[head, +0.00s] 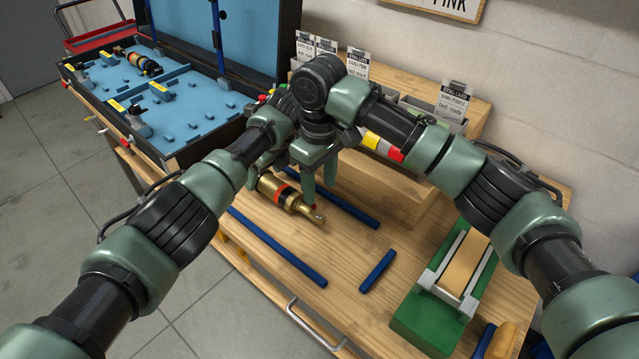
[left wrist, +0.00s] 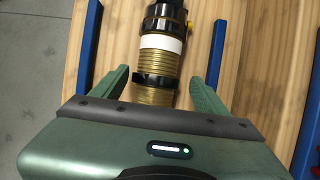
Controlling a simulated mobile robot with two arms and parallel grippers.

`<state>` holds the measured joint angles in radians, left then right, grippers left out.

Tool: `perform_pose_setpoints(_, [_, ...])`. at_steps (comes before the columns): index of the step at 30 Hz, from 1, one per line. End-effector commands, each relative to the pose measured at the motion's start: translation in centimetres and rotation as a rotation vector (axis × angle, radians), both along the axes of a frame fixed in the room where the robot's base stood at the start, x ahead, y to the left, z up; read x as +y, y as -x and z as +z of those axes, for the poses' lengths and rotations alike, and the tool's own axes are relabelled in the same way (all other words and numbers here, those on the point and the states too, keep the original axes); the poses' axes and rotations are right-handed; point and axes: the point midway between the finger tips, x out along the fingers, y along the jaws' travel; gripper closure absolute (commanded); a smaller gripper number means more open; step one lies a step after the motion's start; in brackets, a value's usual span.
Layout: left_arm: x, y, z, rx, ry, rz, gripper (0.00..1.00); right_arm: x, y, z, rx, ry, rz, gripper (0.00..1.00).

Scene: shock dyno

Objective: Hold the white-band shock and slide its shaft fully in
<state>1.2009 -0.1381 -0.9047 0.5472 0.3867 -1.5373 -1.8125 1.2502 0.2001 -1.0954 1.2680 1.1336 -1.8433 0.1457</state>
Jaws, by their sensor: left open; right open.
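The white-band shock (head: 297,203) lies on the wooden bench in the head view, its gold body and shaft end eye pointing toward the lower right. In the left wrist view the shock (left wrist: 160,60) shows a white band, gold threads and black rings; the head view hides that end behind my grippers. My left gripper (head: 267,170) is open, and its fingers (left wrist: 161,80) are on either side of the threaded body with gaps. My right gripper (head: 319,182) is open, its fingers pointing down near the shaft end. I cannot tell if it touches the shock.
Blue strips (head: 280,250) (head: 345,207) lie on both sides of the shock, with a short one (head: 377,271) nearer. A green fixture (head: 437,315) stands at right. A blue-lined case (head: 190,105) is at back left; a wooden rack with cards (head: 400,185) is behind.

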Motion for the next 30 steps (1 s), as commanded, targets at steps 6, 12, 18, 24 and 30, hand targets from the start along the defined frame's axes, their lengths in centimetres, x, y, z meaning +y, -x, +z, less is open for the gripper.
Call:
perform_pose_setpoints(6, [0.1,-0.1,5.0,-0.005,0.001,-0.001,0.26,0.0,0.0,0.2,0.0,0.0,0.0,0.53])
perform_pose_setpoints(12, [0.0,-0.1,10.0,-0.005,0.001,0.0,0.26,0.0,0.0,-0.2,0.0,0.0,0.0,0.53])
perform_pose_setpoints(18, [0.0,-0.1,14.6,-0.003,0.0,0.001,0.26,0.0,0.0,-0.4,0.0,0.0,0.0,0.53])
perform_pose_setpoints(24, [0.1,0.0,17.6,0.0,0.0,0.001,0.26,0.0,0.0,-0.4,0.0,0.0,0.0,0.53])
perform_pose_setpoints(30, [0.0,0.0,18.6,0.002,-0.001,0.001,0.26,0.0,0.0,-0.4,0.0,0.0,0.0,0.53])
